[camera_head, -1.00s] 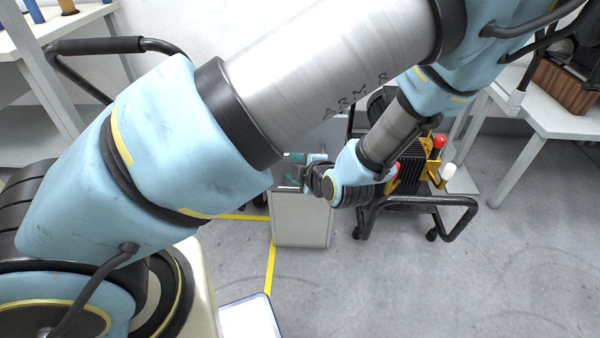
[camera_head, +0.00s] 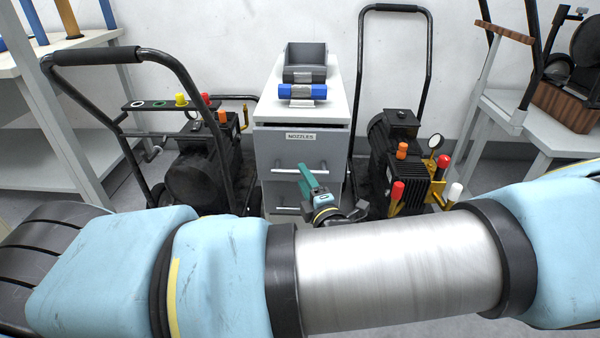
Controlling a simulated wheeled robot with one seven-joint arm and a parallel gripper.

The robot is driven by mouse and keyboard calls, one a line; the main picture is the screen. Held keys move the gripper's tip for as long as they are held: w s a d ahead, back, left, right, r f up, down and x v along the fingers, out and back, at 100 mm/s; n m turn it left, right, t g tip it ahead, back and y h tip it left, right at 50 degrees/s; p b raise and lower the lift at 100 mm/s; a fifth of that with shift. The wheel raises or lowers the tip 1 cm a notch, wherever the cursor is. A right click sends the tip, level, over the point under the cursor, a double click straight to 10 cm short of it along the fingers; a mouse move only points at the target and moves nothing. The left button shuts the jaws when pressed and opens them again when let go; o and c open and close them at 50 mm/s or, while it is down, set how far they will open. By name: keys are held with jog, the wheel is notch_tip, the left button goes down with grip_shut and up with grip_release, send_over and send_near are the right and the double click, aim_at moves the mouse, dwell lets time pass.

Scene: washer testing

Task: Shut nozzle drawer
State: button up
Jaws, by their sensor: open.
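The nozzle drawer (camera_head: 275,155) is the upper drawer of a grey cabinet with a white top (camera_head: 340,98). It carries a "NOZZLES" label (camera_head: 301,136) and a bar handle (camera_head: 278,171). Its front stands close to the cabinet front, with a dark gap along its top edge. I cannot tell whether it is fully flush. My gripper (camera_head: 306,178) is in front of the drawer, with teal fingers near the right part of the handle. It is open and holds nothing visible. I cannot tell whether it touches the drawer. My arm fills the lower picture.
A lower drawer with its own handle (camera_head: 288,209) sits below. Wheeled pump carts with black frames stand close on the left (camera_head: 195,165) and right (camera_head: 385,150). A grey bin (camera_head: 305,62) and a blue holder (camera_head: 302,92) are on the cabinet top. Worktables flank both sides.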

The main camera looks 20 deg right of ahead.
jog(key=shift+w, duration=1.65)
grip_shut()
jog(key=shift+d, duration=0.1)
